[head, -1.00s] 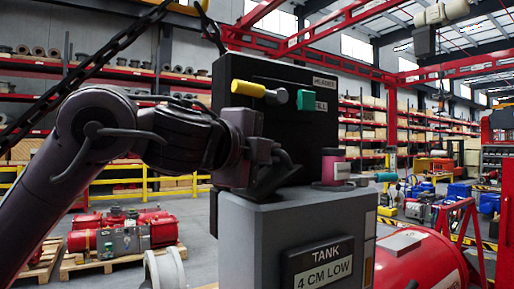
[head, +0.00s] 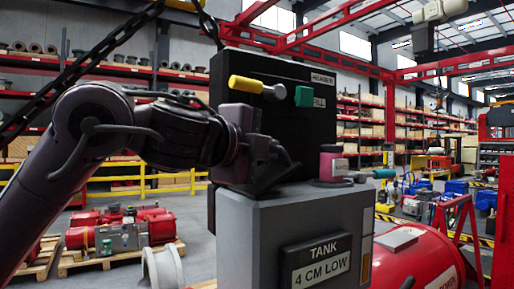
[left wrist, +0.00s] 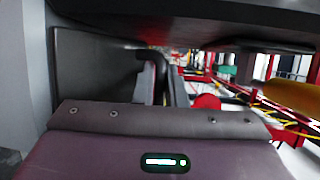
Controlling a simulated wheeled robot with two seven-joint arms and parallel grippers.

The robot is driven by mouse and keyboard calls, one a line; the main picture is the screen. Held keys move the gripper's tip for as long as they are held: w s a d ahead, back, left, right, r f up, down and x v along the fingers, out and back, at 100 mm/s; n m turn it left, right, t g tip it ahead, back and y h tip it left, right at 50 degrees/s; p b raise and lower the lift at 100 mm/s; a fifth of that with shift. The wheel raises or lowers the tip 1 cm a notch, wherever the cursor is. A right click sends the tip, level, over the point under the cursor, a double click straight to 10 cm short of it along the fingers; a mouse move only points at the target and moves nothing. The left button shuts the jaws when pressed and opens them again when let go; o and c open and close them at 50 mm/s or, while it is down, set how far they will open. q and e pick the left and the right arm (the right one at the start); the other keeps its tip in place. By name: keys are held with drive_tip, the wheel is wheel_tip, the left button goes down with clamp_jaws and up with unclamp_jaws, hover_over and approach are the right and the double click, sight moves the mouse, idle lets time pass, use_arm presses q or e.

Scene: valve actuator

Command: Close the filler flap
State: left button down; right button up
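The grey tank box (head: 292,232), labelled "TANK 4 CM LOW", stands in the middle of the head view. A black upright panel (head: 283,115) rises behind its top, with a yellow-handled lever (head: 247,85) and a green block (head: 304,97). I cannot tell which part is the filler flap. My left gripper (head: 272,178) is low over the left side of the tank top, in front of the black panel. Its fingers are dark and overlap the panel, so their opening is unclear. The left wrist view shows dark surfaces close around the gripper. My right gripper is out of view.
A pink jar (head: 332,163) stands on the tank top, right of my left gripper. A green-ended handle (head: 384,173) shows beyond the tank's right edge. A red cylinder (head: 418,262) lies at right. Red machinery (head: 122,230) sits on a pallet at left.

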use_arm(q)
drive_tip(key=c, duration=1.7)
unclamp_jaws()
drive_tip(key=shift+d+r, duration=0.35)
drive_tip(key=shift+r, duration=0.25)
drive_tip(key=shift+c, duration=0.2)
drive_tip(key=shift+o, duration=1.3)
drive_tip(key=shift+w+d+f, duration=0.15)
drive_tip(key=shift+w+d, duration=0.05)
drive_tip(key=shift+d, duration=0.25)
drive_tip(key=shift+w+d+f, duration=0.1)
drive_tip(key=shift+w+d, duration=0.05)
drive_tip(key=shift+d, duration=0.25)
drive_tip(key=shift+s+a, duration=0.2)
drive_tip(key=shift+a, duration=0.1)
drive_tip(key=shift+s+a+f+b, duration=0.15)
drive_tip(key=shift+s+a+b, duration=0.1)
drive_tip(key=shift+b, duration=0.1)
drive_tip(key=b+v, duration=0.3)
drive_tip(key=v, duration=0.4)
drive_tip(key=shift+s, duration=0.1)
